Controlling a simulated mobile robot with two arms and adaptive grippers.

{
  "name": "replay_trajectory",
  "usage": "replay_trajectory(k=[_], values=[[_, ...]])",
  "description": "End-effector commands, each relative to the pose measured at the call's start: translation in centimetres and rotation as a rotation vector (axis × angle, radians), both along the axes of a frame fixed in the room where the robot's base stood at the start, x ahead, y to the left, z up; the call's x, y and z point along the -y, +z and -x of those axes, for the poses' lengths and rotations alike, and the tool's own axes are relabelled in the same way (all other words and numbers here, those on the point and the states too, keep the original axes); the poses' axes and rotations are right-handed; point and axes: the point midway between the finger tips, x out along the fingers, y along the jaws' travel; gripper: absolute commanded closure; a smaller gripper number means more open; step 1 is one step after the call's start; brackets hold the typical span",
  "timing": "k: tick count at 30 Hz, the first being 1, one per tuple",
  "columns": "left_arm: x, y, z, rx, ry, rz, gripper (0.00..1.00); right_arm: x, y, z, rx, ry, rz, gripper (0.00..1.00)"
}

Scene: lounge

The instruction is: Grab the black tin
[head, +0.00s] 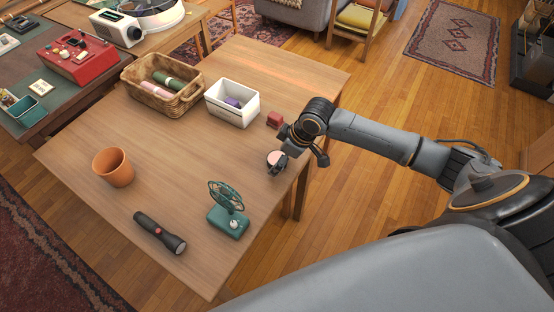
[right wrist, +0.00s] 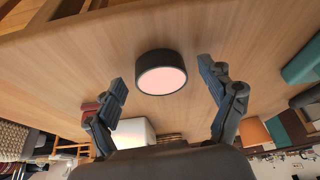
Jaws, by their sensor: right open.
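The black tin, a short dark cylinder with a pale pink top, stands near the table's right edge in the head view (head: 274,156). In the right wrist view the tin (right wrist: 161,80) lies centred between the fingertips, with a clear gap on each side. My right gripper (right wrist: 161,72) is open and empty. In the head view the right gripper (head: 283,160) is at the tin and partly covers it. My left gripper is not in view.
On the wooden table (head: 170,210), a red block (head: 274,119) and a white bin (head: 232,112) stand behind the tin. The table's middle is clear.

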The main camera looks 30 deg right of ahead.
Motion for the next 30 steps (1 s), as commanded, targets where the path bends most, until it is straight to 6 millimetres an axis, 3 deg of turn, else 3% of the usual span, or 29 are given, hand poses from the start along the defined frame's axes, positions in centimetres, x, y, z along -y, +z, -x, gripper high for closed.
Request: replay_trajectory(k=[5, 12, 15, 23, 30], values=[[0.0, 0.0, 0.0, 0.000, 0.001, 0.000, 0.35, 0.0, 0.0, 0.0, 0.000, 0.000, 0.000, 0.18], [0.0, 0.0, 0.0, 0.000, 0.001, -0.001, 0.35, 0.0, 0.0, 0.0, 0.000, 0.000, 0.000, 0.65], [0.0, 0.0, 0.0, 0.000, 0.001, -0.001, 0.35, 0.0, 0.1, 0.0, 0.001, 0.000, -0.001, 0.80], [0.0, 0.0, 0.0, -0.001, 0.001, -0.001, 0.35, 0.0, 0.2, 0.0, 0.001, 0.000, -0.001, 0.80], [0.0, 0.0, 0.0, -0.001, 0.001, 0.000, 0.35, 0.0, 2.2, -0.1, 0.004, 0.001, -0.002, 0.80]])
